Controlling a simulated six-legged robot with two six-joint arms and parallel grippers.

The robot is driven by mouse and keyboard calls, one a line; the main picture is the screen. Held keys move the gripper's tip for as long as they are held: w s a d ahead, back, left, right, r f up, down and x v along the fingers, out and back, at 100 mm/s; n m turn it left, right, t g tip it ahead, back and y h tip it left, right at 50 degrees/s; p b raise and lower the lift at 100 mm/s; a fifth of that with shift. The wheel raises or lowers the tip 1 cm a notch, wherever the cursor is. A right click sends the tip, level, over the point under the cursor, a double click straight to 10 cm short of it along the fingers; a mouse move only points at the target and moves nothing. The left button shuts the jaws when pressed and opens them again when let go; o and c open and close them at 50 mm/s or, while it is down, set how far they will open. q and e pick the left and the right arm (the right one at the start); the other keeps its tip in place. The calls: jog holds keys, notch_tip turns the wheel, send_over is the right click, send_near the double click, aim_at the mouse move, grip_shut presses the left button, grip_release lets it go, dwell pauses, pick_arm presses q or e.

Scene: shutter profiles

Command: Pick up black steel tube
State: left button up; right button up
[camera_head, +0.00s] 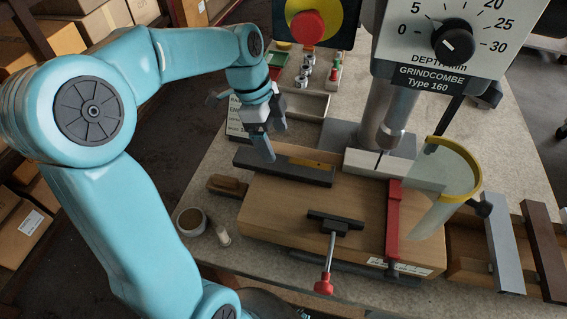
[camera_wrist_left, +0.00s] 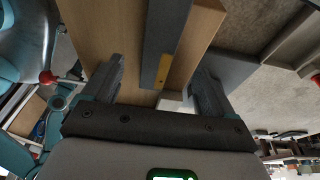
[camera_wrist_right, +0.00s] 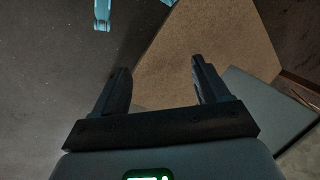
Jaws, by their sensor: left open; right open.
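A dark, straight bar that looks like the black steel tube (camera_head: 283,168) lies at the back left of the wooden block under the drill head. My left gripper (camera_head: 262,138) is just above it in the head view, one finger overlapping the bar. In the left wrist view the dark bar (camera_wrist_left: 166,38), with a yellow patch beside it, runs between the open fingers of the left gripper (camera_wrist_left: 160,78). Contact cannot be told. My right gripper (camera_wrist_right: 150,80) is open and empty in its wrist view, and is not seen in the head view.
The wooden block (camera_head: 300,215) carries a red-handled clamp (camera_head: 335,226) and a red bar (camera_head: 393,220). A clear guard (camera_head: 440,175) stands at right. Grey (camera_head: 503,250) and brown (camera_head: 543,250) profiles lie on a rack at far right. A round tin (camera_head: 191,221) stands at left.

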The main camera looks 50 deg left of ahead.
aim_at(284, 163)
pick_arm(q)
jog(key=shift+x, duration=1.1)
jog(key=p+x, duration=0.1)
jog(key=x, duration=0.4)
jog(key=shift+f, duration=0.35)
jog(key=c, duration=1.3)
jog(key=shift+c, duration=1.4)
jog(key=shift+r, duration=0.15)
